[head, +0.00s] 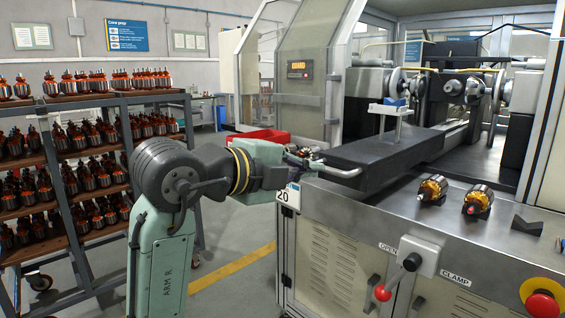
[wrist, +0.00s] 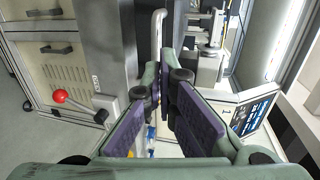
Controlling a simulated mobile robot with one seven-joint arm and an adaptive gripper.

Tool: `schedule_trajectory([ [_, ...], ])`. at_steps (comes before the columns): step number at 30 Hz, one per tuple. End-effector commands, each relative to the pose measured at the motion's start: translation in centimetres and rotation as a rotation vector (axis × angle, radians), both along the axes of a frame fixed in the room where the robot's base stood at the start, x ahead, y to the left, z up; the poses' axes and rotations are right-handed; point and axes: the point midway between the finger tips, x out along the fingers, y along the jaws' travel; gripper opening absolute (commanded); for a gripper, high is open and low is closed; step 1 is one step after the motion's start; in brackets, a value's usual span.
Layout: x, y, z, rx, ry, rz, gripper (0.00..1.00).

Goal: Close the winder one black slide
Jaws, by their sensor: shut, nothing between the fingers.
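The black slide (head: 385,149) is a flat dark slab that sticks out of the machine opening over the metal bench. A pale bent bar handle (head: 340,172) is at its near left end. The handle also shows in the wrist view (wrist: 157,35), beyond my fingertips. My gripper (head: 312,163) is at the handle, at the left end of the slide. In the wrist view my gripper (wrist: 166,78) has its purple-padded fingers angled together at the tips, shut with nothing between them. I cannot tell whether the fingertips touch the handle.
A lever with a red knob (head: 383,292) stands on the bench front between the OPEN and CLAMP labels. Two copper-wound armatures (head: 433,188) (head: 478,197) sit on the bench top. A red emergency button (head: 543,304) is at lower right. A rack of armatures (head: 68,178) stands left.

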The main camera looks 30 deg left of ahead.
Motion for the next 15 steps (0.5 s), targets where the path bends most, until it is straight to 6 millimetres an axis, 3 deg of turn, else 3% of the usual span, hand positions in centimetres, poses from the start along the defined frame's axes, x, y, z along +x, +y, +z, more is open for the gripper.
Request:
schedule_trajectory([
  [6,2.8,-0.9,-0.5,-0.001,0.0,0.0,0.0],
  [15,3.6,-1.2,-0.8,0.0,-0.001,0.001,0.0],
])
